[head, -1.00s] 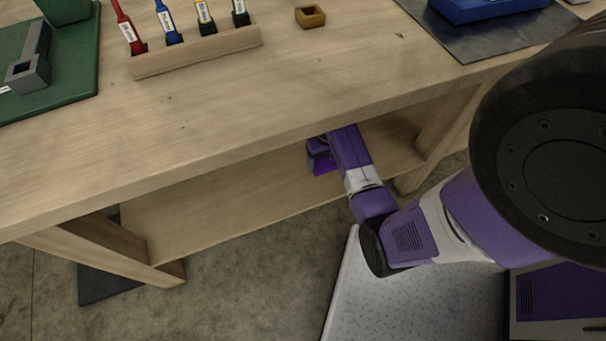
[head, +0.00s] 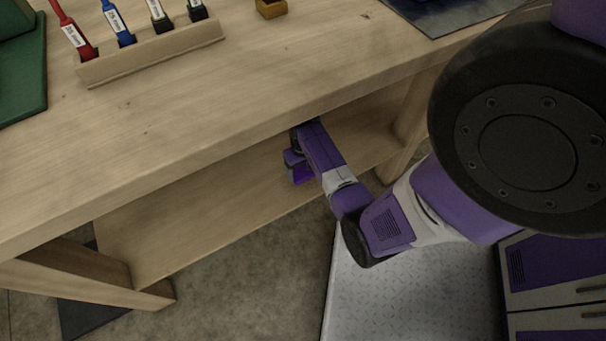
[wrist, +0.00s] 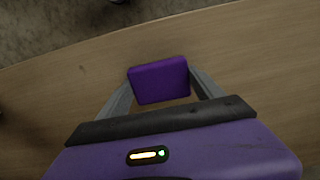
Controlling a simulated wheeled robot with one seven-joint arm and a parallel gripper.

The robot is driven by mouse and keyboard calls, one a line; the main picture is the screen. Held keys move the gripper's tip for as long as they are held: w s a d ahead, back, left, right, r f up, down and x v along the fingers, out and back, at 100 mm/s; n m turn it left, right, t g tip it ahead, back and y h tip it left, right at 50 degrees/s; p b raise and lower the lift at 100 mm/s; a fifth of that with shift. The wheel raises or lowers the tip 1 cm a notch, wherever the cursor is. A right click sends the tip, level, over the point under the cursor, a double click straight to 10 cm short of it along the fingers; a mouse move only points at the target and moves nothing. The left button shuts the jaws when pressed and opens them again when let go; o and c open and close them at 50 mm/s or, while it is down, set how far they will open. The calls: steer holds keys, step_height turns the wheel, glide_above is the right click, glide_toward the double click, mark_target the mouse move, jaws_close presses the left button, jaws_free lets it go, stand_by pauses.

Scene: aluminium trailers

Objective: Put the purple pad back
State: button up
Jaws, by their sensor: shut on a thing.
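The purple pad (wrist: 158,81) is a small rounded block. In the wrist view it sits between the two grey fingers of my gripper (wrist: 160,88), which is shut on it. In the head view the pad (head: 302,174) shows only in part beside my purple wrist. My gripper (head: 294,165) is over the lower shelf (head: 200,205) of the wooden bench, below the bench top's front edge. Whether the pad touches the shelf I cannot tell.
The wooden bench top (head: 230,90) overhangs the shelf and my arm. A wooden rack (head: 150,52) with several coloured labelled tools stands on it, near a small yellow-brown box (head: 270,8). Bench legs (head: 85,275) bound the shelf. The shelf's left part is clear.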

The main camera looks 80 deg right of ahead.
steer(key=shift+f, duration=0.9)
steer(key=shift+f, duration=0.25)
steer(key=o, duration=1.5)
steer(key=shift+c, duration=0.2)
steer(key=shift+f+b, duration=0.1)
steer(key=shift+b, duration=0.25)
